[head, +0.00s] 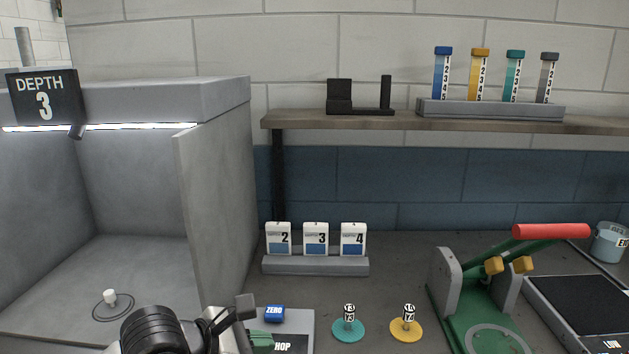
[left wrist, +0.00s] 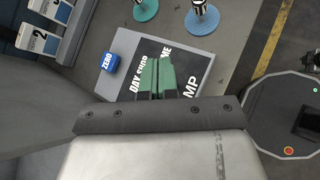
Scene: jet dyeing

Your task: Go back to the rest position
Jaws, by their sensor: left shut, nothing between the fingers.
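My left gripper (head: 262,341) shows at the bottom of the head view, left of centre, with its arm coming in from the lower left. In the left wrist view its two green fingertips (left wrist: 157,76) are together, shut with nothing between them. They appear over a dark printed board (left wrist: 125,72) that has a blue ZERO block (left wrist: 110,63) on it. In the head view the ZERO block (head: 274,313) is just right of the gripper. The fingers partly hide the board's lettering. My right gripper is in neither view.
A grey booth (head: 215,200) marked DEPTH 3 stands left. Numbered cards (head: 316,239) stand in a rack (head: 315,265) behind the board. Teal (head: 348,328) and yellow (head: 406,329) discs sit right of it. A green press with a red handle (head: 550,231) stands right. A shelf (head: 400,121) runs above.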

